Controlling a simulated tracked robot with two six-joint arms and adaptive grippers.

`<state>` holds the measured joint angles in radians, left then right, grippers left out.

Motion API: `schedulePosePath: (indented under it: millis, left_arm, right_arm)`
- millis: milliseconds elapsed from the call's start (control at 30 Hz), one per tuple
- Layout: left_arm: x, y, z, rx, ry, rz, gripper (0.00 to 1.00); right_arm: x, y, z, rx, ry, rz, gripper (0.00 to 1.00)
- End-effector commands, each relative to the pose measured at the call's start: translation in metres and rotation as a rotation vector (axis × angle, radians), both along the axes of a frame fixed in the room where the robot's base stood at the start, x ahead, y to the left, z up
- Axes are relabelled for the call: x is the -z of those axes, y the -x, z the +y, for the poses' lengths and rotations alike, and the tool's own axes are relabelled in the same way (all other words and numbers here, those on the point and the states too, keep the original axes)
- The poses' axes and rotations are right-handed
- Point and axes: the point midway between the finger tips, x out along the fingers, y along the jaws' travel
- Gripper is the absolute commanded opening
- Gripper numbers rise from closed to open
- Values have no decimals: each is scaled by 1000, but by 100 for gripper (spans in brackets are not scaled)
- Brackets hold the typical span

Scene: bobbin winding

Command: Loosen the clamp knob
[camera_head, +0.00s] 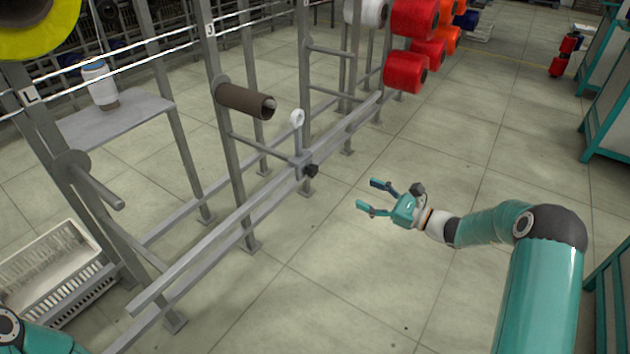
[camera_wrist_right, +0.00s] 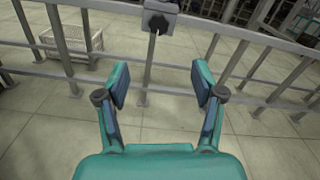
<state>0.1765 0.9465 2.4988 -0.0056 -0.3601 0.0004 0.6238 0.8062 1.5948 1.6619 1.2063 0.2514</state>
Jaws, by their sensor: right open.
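The black clamp knob (camera_head: 311,170) sits on a grey clamp block on the long lower rail. A thin upright rod with a white eyelet (camera_head: 297,118) on top rises from this clamp. My right gripper (camera_head: 369,195) is open and empty, to the right of the knob and apart from it, with its fingers pointing left. In the right wrist view, the dark knob (camera_wrist_right: 158,20) is at the top centre, beyond the gap between the open fingers (camera_wrist_right: 160,82). Only part of my left arm shows at the lower left; its gripper is out of view.
The grey frame rail (camera_head: 215,240) runs diagonally, with uprights. A brown tube (camera_head: 246,100) sits on a peg above. A white crate (camera_head: 50,270) stands at the left, and red spools (camera_head: 405,70) hang behind. The floor around the right gripper is clear.

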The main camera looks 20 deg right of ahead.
Motion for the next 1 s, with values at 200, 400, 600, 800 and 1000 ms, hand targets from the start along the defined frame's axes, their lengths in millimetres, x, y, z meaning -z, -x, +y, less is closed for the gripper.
schedulePosePath:
  millis: [200,400,600,800,1000]
  left_arm:
    - [8,0,0,0,0,0,40]
    - [16,0,0,0,0,0,40]
    - [24,0,0,0,0,0,40]
    - [29,0,0,0,0,0,40]
    - [30,0,0,0,0,0,40]
  right_arm:
    - [2,-28,25,-7,3,0,68]
    - [3,-62,53,-6,2,1,68]
    - [3,-95,77,-5,4,1,68]
    - [2,-116,93,-4,2,3,68]
    - [1,-124,99,-2,3,4,68]
